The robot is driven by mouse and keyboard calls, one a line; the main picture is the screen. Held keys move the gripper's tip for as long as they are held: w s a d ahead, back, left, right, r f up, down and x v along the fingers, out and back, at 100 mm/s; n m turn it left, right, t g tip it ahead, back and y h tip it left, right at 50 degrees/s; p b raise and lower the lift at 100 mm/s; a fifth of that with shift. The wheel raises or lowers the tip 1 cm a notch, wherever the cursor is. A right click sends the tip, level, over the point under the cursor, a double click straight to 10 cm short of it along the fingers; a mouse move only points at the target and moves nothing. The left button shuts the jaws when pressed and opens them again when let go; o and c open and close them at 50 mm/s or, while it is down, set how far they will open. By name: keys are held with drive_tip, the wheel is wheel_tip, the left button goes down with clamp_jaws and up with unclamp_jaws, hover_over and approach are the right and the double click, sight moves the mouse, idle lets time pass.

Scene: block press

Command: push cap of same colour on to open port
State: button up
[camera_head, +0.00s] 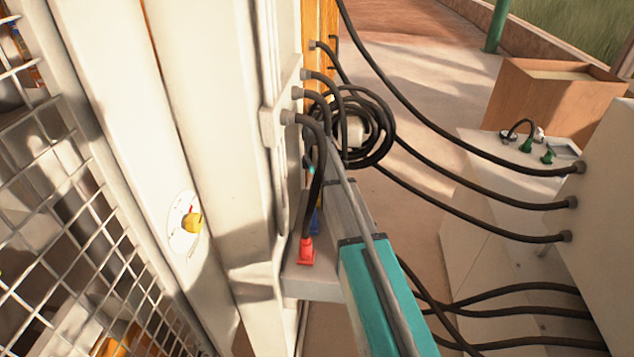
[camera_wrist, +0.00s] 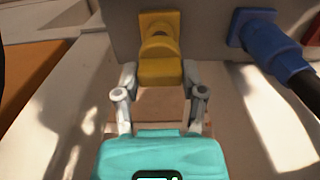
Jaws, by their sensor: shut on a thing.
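In the wrist view my gripper (camera_wrist: 160,78) is closed on a yellow cap (camera_wrist: 160,70), with one finger on each side. A yellow port (camera_wrist: 158,20) sits on the grey block's face (camera_wrist: 215,25) straight ahead of it. The cap lines up with the port and appears to meet it; I cannot tell how far on it is. A blue plug (camera_wrist: 272,48) with a black cable is in the block to the right.
A red plug (camera_head: 305,250) with a black cable stands close to my arm in the head view. Coiled hose (camera_head: 385,150) and several cables hang nearby. A white cabinet (camera_head: 480,180) with green parts on top is at right. Wire mesh (camera_head: 60,190) is at left.

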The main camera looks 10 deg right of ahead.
drive_tip(key=shift+f+b, duration=0.75)
drive_tip(key=shift+f, duration=0.2)
drive_tip(key=shift+f+b, duration=0.7)
idle(1.9)
drive_tip(key=o, duration=1)
drive_tip(key=shift+r, duration=0.15)
